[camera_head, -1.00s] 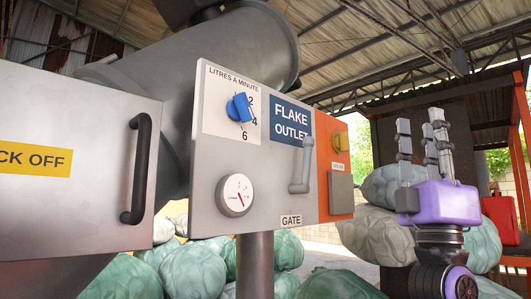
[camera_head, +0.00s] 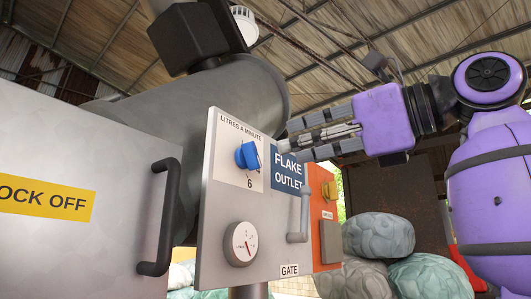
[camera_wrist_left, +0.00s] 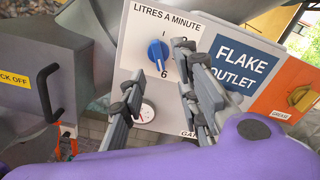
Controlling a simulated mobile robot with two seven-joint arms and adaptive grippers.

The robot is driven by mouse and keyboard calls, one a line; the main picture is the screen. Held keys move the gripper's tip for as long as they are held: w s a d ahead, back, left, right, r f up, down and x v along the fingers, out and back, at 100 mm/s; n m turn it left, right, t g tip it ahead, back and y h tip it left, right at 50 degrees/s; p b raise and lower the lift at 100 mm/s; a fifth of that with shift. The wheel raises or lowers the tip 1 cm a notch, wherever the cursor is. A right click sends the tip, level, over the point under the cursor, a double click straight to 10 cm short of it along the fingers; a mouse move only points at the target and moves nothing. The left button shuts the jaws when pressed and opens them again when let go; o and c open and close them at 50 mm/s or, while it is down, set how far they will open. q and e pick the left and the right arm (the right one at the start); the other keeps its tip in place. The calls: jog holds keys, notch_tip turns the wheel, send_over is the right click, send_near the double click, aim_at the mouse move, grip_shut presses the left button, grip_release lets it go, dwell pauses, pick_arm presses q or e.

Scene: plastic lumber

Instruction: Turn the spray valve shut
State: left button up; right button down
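A blue knob (camera_head: 247,155) under the words LITRES A MINUTE sits on the upper part of the grey panel (camera_head: 212,215); no readable label says spray. In the left wrist view the knob (camera_wrist_left: 157,53) has a white mark on its lower end, towards the 6. The other numbers are mostly hidden there. My left gripper (camera_head: 284,140) reaches in from the right in front of the FLAKE OUTLET sign. Its grey fingers are spread and empty, pointing at the knob. In the wrist view the gripper (camera_wrist_left: 155,82) has the knob beyond its fingertips, apparently apart. My right gripper is not seen.
A round gauge (camera_head: 240,243) sits below the knob. A black-handled LOCK OFF box (camera_head: 90,200) juts out at the left.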

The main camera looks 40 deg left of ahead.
aim_at(257, 154)
pick_arm(q)
jog(key=a, duration=0.5)
jog(key=s+a+p, duration=0.1)
jog(key=a, duration=0.1)
jog(key=shift+a, duration=0.25)
jog(key=shift+f, duration=0.1)
grip_shut()
